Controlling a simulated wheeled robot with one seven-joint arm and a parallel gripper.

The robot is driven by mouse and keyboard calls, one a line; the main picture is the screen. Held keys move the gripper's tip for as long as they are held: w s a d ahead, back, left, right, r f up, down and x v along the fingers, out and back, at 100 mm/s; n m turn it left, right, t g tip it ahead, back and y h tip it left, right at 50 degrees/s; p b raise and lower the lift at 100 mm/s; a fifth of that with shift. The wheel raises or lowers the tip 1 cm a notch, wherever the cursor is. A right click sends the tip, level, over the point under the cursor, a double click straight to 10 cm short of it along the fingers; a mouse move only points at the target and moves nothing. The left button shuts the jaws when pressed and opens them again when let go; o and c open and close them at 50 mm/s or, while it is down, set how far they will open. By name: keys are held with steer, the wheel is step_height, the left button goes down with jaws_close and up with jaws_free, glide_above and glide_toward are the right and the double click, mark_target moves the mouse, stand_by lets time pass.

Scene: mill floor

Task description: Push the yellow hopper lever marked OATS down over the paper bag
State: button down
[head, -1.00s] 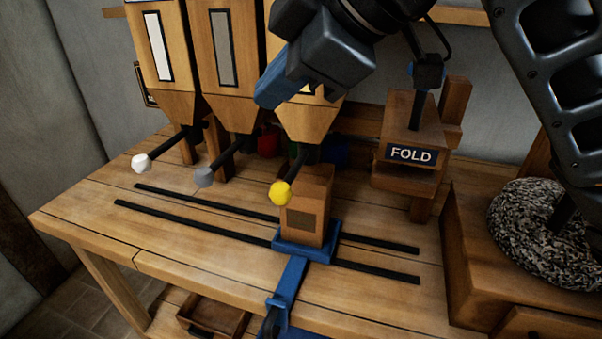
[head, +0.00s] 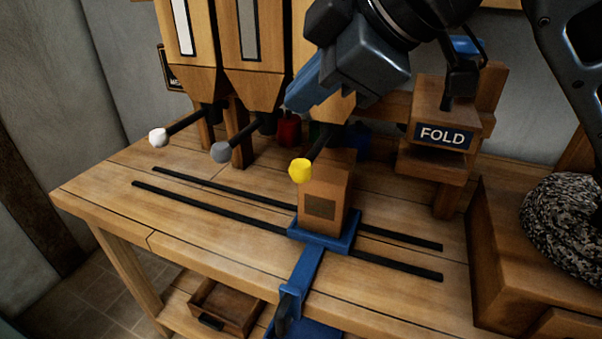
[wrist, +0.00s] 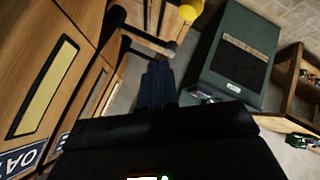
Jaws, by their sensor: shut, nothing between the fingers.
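The yellow lever knob (head: 300,171) sits at the end of a black rod from the right-hand hopper, raised just above the paper bag (head: 323,203). The brown bag stands upright on a blue carriage (head: 345,243). My gripper (head: 292,103) is shut and empty, above the yellow knob and apart from it, in front of that hopper. It partly hides the hopper. In the wrist view, the shut blue fingers (wrist: 158,66) point toward the bench, with the yellow knob (wrist: 190,10) up and to the right. A partly cut-off label (wrist: 22,160) there reads "OA".
A white knob (head: 158,138) and a grey knob (head: 221,152) stand on levers to the left. A FOLD block (head: 443,130) stands to the right. Black rails (head: 220,224) cross the bench. A speckled round stone (head: 562,230) is at far right. The front left bench top is clear.

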mark_target(306, 165)
steer(key=shift+f+b, duration=1.3)
steer(key=shift+f, duration=1)
steer(key=shift+f, duration=0.4)
